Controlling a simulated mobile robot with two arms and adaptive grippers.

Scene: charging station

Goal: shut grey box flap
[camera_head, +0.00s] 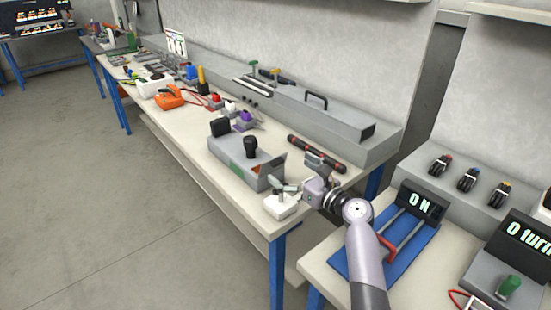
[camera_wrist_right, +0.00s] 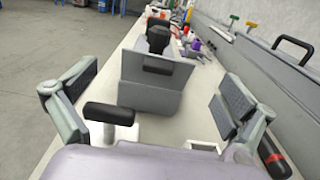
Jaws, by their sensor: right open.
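The grey box (camera_head: 238,160) stands on the long workbench, with a black knob on top. In the right wrist view the grey box (camera_wrist_right: 150,103) is straight ahead, between the fingers in the picture. Its flap (camera_wrist_right: 158,69) is a grey plate with a dark block on its face, at the near end and seemingly tilted out from the box. My right gripper (camera_head: 303,173) is at the right end of the box, open and empty. Both fingers show wide apart in the wrist view. I cannot tell whether a finger touches the flap. My left gripper is out of view.
A small white device (camera_head: 281,206) with a dark-topped handle stands close below the right gripper. A dark red-banded bar (camera_head: 316,153) lies behind it. A long grey case (camera_head: 300,100) runs along the back. A blue-based station (camera_head: 385,250) is at right.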

